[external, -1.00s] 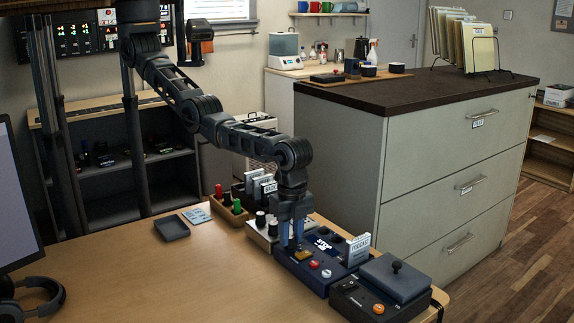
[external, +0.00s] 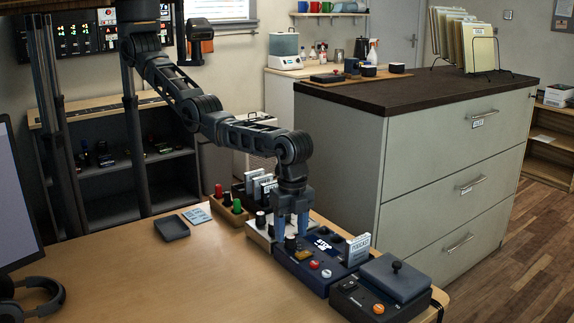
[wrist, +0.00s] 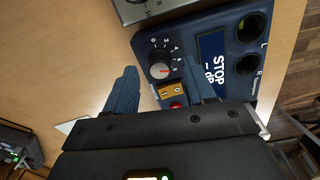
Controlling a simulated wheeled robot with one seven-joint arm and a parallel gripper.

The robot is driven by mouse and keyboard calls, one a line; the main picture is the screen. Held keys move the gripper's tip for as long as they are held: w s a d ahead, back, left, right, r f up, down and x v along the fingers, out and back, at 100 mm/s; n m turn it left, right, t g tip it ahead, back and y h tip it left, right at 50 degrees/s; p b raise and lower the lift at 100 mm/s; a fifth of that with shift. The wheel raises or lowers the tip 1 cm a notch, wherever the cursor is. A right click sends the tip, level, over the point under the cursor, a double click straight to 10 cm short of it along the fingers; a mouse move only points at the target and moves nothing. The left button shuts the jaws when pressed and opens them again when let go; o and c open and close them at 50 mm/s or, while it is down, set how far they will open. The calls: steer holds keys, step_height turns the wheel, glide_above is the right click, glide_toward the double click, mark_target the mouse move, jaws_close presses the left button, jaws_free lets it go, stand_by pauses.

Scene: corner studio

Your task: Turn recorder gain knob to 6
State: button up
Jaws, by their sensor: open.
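The blue recorder (external: 322,268) sits on the desk, with a "STOP" display, a red button and a white button. Its gain knob (wrist: 161,70) is black and ridged, with a red mark on its top, and a white number scale runs around it. In the wrist view my gripper (wrist: 160,68) is open, one blue finger on each side of the knob. I cannot tell whether either finger touches the knob. In the external view my gripper (external: 291,234) points down over the recorder's far left part. The knob's exact pointing is too small to read surely.
A yellow switch (wrist: 170,93) lies just beside the knob. A light-coloured device (external: 259,231) stands behind the recorder and a dark lidded box (external: 385,290) in front. A "PODCAST" card (external: 358,250) stands at its right. The desk to the left is mostly clear.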

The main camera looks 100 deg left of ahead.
mark_target(292, 236)
step_height(292, 236, up, 6)
steer(key=shift+r, duration=0.15)
steer(key=shift+w, duration=0.1)
stand_by(0.5)
